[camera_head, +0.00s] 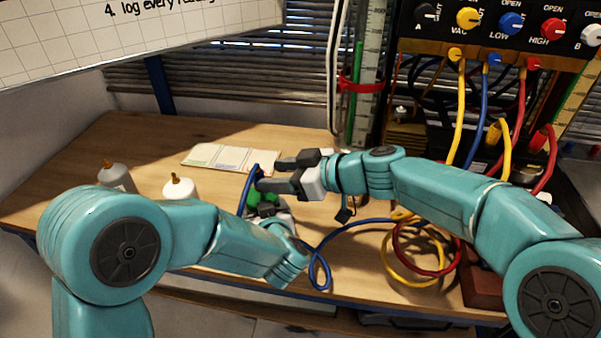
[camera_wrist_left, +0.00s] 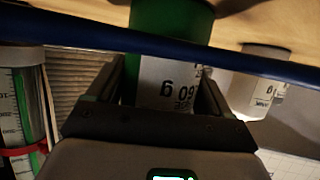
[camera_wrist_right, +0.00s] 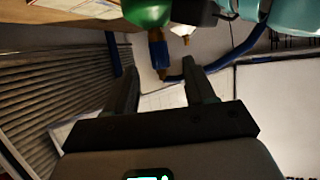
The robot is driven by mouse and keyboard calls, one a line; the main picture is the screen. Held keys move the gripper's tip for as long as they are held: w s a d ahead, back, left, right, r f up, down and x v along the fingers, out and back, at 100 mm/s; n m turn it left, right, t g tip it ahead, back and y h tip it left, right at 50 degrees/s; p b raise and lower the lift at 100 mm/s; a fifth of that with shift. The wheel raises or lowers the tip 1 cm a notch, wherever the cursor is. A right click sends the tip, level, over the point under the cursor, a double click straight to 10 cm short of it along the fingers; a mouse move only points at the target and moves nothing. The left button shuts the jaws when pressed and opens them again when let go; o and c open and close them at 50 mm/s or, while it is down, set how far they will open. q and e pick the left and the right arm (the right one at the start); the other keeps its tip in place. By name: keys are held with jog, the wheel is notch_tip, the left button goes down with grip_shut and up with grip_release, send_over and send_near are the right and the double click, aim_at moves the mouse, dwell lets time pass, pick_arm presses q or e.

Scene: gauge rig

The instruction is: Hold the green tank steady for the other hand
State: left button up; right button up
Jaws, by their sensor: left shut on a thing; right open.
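The green tank (camera_head: 266,197) stands on the bench, partly hidden by my arms in the head view. In the left wrist view the tank (camera_wrist_left: 170,18) with its white label sits between the fingers of my left gripper (camera_wrist_left: 168,82), which is shut on it. My right gripper (camera_head: 268,174) is open, beside the top of the tank with its fingers pointing left. The right wrist view shows the tank's green top (camera_wrist_right: 147,12) just beyond the fingertips. A blue hose (camera_wrist_right: 240,48) runs close by the right fingertips; I cannot tell whether they touch it.
Coiled yellow and red hoses (camera_head: 420,268) crowd the bench at right, below the valve panel (camera_head: 500,35). A gauge column (camera_head: 368,90) stands at the back.

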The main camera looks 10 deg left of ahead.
aim_at(263, 175)
jog(key=x, duration=0.5)
jog(key=shift+w+a+f, duration=0.1)
jog(key=shift+a+f, duration=0.05)
jog(key=shift+a, duration=0.15)
grip_shut()
